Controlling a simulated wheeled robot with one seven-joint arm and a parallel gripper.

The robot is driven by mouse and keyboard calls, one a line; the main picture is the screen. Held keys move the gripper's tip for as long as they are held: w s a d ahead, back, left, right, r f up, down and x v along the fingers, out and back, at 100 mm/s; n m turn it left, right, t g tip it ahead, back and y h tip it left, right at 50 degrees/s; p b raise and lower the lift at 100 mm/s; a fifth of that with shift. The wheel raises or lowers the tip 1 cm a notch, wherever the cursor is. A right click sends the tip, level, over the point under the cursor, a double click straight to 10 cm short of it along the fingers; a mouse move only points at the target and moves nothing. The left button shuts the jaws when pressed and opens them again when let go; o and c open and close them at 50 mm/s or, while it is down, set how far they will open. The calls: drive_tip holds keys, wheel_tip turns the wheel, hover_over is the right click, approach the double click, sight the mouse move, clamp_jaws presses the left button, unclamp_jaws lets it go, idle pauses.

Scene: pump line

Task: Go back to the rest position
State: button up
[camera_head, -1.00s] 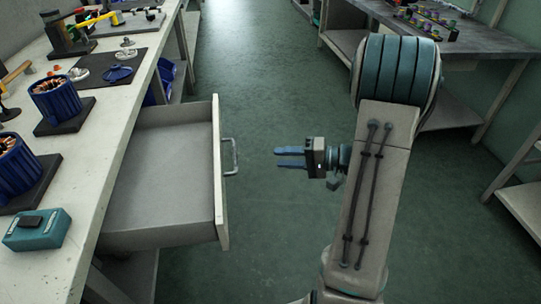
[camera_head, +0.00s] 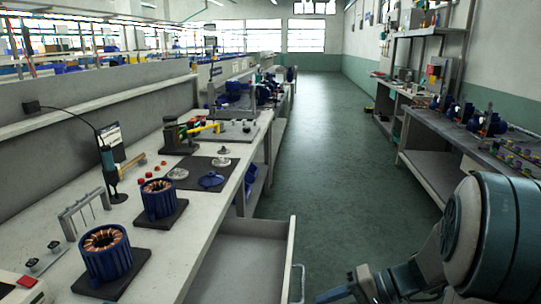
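My gripper (camera_head: 336,294) is at the bottom edge of the head view, right of the open drawer and apart from its handle. Only part of the gripper shows; its blue fingers are partly cut off by the frame edge. A second ago the fingers stood apart with nothing between them. My arm (camera_head: 495,235) is bent at the lower right. The grey drawer (camera_head: 289,262) is pulled out from under the left bench, and its front is partly cut off.
The left bench (camera_head: 190,215) carries two blue motor stators (camera_head: 158,198), a black mat (camera_head: 205,172) with metal parts, and tools. The right bench (camera_head: 465,142) holds blue pumps and small coloured parts. The green aisle floor (camera_head: 325,165) between them is clear.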

drive_tip(key=s+r+n+h+p, duration=0.1)
drive_tip(key=s+r+h+p, duration=0.2)
drive_tip(key=r, duration=0.3)
drive_tip(key=s+r+t+h+p, duration=0.1)
drive_tip(key=s+r+h+p, duration=0.2)
drive_tip(key=r+p, duration=0.3)
drive_tip(key=s+d+r+n+h+p, duration=0.1)
drive_tip(key=s+r+h+p, duration=0.2)
drive_tip(key=r+h+p, duration=0.2)
wheel_tip(320, 180, up, 3)
drive_tip(key=shift+s+n+h, duration=0.25)
drive_tip(key=shift+n+h, duration=0.05)
drive_tip(key=shift+a, duration=0.1)
